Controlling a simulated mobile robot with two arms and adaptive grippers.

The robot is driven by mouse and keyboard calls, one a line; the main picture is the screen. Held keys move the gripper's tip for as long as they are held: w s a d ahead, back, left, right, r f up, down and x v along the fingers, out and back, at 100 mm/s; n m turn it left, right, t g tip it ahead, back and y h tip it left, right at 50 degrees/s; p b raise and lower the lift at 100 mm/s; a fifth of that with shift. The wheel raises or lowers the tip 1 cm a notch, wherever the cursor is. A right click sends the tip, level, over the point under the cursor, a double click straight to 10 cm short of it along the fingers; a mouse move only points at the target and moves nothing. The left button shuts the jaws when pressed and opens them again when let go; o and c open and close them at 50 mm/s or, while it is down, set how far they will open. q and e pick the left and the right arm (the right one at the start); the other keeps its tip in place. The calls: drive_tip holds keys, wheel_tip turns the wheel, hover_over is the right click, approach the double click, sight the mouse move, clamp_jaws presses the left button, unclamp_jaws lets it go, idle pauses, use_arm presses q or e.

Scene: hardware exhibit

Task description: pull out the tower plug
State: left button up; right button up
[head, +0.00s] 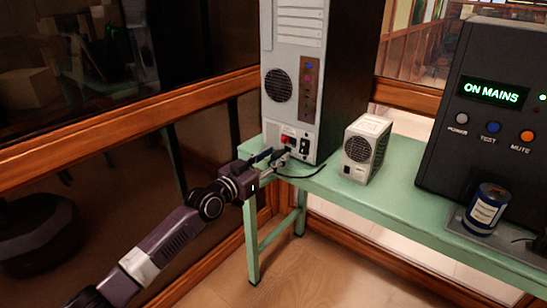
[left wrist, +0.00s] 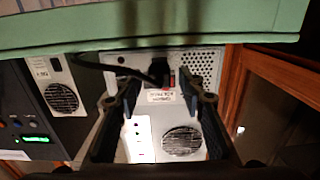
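The computer tower (head: 291,110) stands on the green bench with its grey rear panel facing me. The black tower plug (left wrist: 160,70) sits in the socket low on that panel, with a dark cable (left wrist: 100,67) leading off from it. My left gripper (head: 277,157) is at the lower part of the panel. In the left wrist view the two fingers of the left gripper (left wrist: 160,87) are spread, one on each side of the plug, with visible gaps. My right gripper is not in view.
A small white vented box (head: 366,150) stands right of the tower. A large black unit (head: 488,120) reading "ON MAINS" and a dark blue can (head: 486,210) are farther right. The green bench (head: 405,205) has a bare front strip. A wooden rail (head: 130,125) runs behind.

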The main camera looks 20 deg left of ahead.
use_arm(q)
drive_tip(key=v, duration=1.2)
idle(0.3)
